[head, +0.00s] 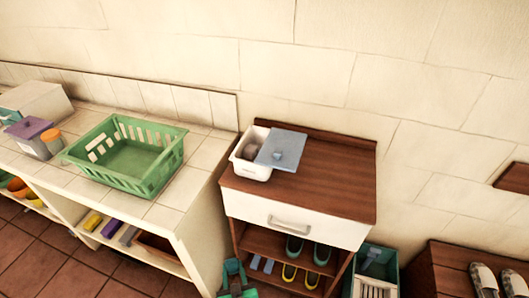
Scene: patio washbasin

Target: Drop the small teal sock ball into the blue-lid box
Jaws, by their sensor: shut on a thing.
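The blue-lid box (247,171) is a small white tub on the left part of the brown cabinet top. Its grey-blue lid (284,149) lies askew over the right side, so the left part of the opening is uncovered. A brownish-grey rounded thing (250,152) shows inside the opening; I cannot tell what it is. I cannot make out the small teal sock ball anywhere in the head view. My gripper is not recognisable in this view.
A green basket (153,178) stands on the tiled counter (192,207) at left, near a purple-lid container (32,137) and an orange-lid jar (52,140). The cabinet top (335,180) is clear right of the box. Shoes (290,272) sit below. A teal-green object (236,281) stands at the bottom.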

